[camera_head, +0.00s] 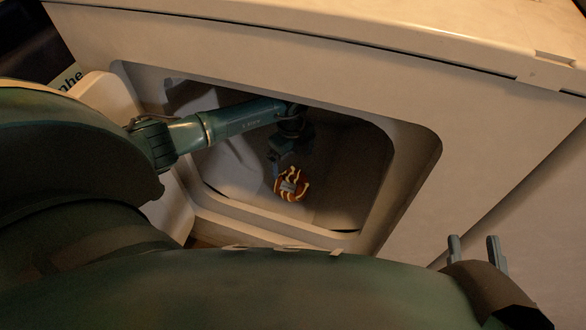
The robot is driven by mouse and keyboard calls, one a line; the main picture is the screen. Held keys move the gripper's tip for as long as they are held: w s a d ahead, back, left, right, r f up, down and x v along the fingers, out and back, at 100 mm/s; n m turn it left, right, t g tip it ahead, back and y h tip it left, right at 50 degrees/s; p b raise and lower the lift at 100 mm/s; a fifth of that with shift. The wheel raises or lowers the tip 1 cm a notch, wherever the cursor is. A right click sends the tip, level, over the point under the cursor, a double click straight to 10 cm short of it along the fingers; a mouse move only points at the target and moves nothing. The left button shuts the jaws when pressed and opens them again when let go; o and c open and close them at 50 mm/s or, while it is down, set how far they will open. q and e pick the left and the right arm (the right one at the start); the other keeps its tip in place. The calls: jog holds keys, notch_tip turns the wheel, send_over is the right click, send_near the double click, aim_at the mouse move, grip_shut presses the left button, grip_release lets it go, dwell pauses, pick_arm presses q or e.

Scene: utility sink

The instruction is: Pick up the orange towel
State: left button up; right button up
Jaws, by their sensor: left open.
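The orange towel (298,192), crumpled with pale stripes, lies inside the opening of a cream unit. My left arm reaches into this opening from the left. My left gripper (282,176) points down at the towel's upper left edge and overlaps it in the picture. It is open, but its fingers are small and dark, and I cannot tell whether they touch the cloth. My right gripper (474,250) is outside the opening at the lower right, with its two fingers apart and nothing between them.
The cream unit (480,130) has a rounded rim around its opening (412,185), close around my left arm. A pale open door or panel (95,88) stands at the left. The cavity floor right of the towel looks clear but dark.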

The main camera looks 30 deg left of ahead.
pick_arm(q)
notch_tip(320, 180, down, 5)
jog(key=b, duration=0.3)
jog(key=shift+r, duration=0.2)
jog(key=shift+w+f+b, duration=0.1)
jog(key=shift+f+b, duration=0.55)
jog(key=shift+b, duration=0.3)
jog(key=f+b, duration=0.4)
jog(key=shift+w+a+b, duration=0.15)
jog(key=shift+a+b, duration=0.05)
jog(key=shift+b, duration=0.1)
jog(key=c, duration=0.7)
pick_arm(e)
notch_tip(320, 180, up, 7)
jog(key=n+t+y, duration=0.2)
jog(key=n+y, duration=0.3)
jog(key=y, duration=0.2)
jog(key=shift+w+n+y, duration=0.3)
jog(key=shift+w, duration=0.15)
